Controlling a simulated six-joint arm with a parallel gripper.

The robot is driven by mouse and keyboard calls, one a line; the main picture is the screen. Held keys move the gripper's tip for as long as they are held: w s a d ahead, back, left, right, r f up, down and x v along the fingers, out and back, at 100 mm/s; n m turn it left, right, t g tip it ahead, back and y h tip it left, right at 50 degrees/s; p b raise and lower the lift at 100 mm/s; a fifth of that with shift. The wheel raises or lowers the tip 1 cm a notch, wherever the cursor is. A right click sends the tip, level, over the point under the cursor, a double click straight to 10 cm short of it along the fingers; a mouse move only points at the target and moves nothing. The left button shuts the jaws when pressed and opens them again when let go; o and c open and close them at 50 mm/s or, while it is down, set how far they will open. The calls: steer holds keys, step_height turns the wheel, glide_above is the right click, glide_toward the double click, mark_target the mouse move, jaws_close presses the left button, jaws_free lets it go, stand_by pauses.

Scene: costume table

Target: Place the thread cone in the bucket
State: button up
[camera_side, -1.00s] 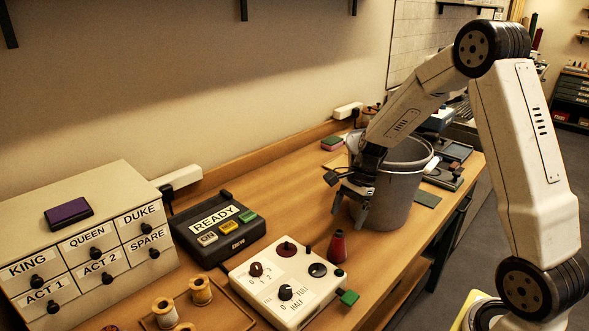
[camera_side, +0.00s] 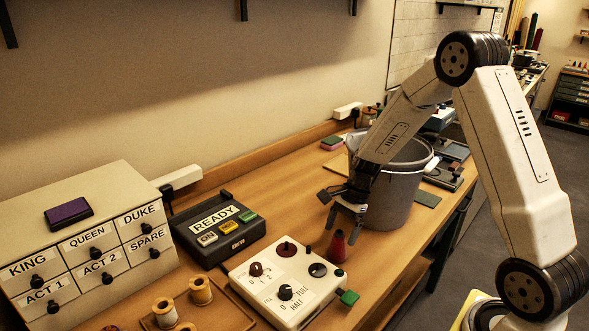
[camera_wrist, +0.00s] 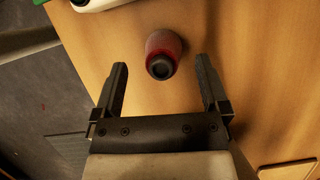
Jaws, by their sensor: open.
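The thread cone (camera_side: 338,248) is red with a dark tip and stands upright on the wooden table, just right of the white control box. In the wrist view the cone (camera_wrist: 163,54) shows from above, just beyond and between the fingertips. My gripper (camera_side: 345,225) is open and empty, pointing down above and close to the cone; its two fingers also show in the wrist view (camera_wrist: 162,75). The grey bucket (camera_side: 393,195) stands on the table behind my gripper. My arm hides part of its rim, and its inside is mostly hidden.
The white control box (camera_side: 284,283) with knobs and a green tab sits left of the cone. A dark READY box (camera_side: 213,228), a labelled drawer cabinet (camera_side: 85,240) and a tray of spools (camera_side: 225,312) lie further left. The table's front edge is close on the right.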

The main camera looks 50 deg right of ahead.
steer(key=shift+x, duration=1.8)
steer(key=shift+w, duration=0.1)
jaws_close()
steer(key=shift+r, duration=0.1)
steer(key=shift+r, duration=0.8)
steer(key=s+a+r, duration=0.2)
steer(key=s+r, duration=0.9)
steer(key=s, duration=0.2)
steer(key=shift+s, duration=0.4)
